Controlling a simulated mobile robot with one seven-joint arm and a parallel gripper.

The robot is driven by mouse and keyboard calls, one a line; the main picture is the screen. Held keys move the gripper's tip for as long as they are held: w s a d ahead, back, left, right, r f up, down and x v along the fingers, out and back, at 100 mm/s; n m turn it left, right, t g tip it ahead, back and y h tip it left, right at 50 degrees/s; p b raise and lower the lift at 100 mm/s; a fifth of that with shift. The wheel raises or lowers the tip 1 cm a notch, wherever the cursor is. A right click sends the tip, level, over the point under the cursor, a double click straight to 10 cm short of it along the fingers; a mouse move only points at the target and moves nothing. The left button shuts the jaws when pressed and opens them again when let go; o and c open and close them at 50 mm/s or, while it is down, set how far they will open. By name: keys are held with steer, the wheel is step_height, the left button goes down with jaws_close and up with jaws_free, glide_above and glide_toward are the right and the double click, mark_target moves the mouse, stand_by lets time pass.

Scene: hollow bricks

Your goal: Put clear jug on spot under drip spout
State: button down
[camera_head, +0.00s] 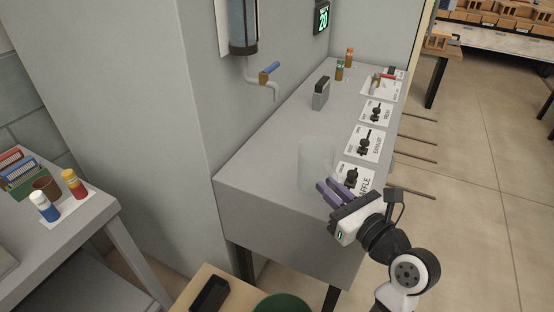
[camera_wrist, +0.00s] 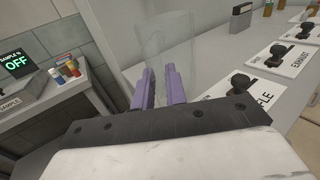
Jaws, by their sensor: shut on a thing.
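The clear jug (camera_head: 315,162) is a see-through vessel at the near end of the grey counter (camera_head: 262,160). It also shows in the wrist view (camera_wrist: 166,42), upright beyond the fingers. My gripper (camera_head: 326,190) has purple fingers, shut on the near side of the jug. I cannot tell whether the jug's base touches the counter. The drip spout (camera_head: 272,86) is a bent pale pipe with a blue and tan handle, on the wall below a blue-filled clear tank (camera_head: 243,22). It is up and to the left of the jug. No marked spot is clearly visible under it.
Cards with black valve handles (camera_head: 368,144) line the counter's right side. A grey block (camera_head: 321,93) and small bottles (camera_head: 340,70) stand farther back. A side table (camera_head: 85,225) with bottles is at left. The counter below the spout looks clear.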

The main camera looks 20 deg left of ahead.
mark_target(315, 192)
steer(key=shift+s+d+f, duration=0.1)
steer(key=shift+d+f, duration=0.1)
steer(key=shift+d, duration=0.1)
steer(key=p+x, duration=0.3)
steer(key=x, duration=1.4)
steer(key=shift+w+a+f, duration=0.1)
steer(key=shift+w, duration=0.15)
steer(key=shift+w+a+f, duration=0.1)
steer(key=shift+f, duration=1.7)
steer(key=c, duration=1.4)
jaws_free()
steer(key=shift+f, duration=0.15)
steer(key=shift+c, duration=0.2)
steer(key=shift+r, duration=0.2)
steer(key=b+v, duration=0.1)
steer(key=v, duration=1.1)
steer(key=shift+b, duration=0.4)
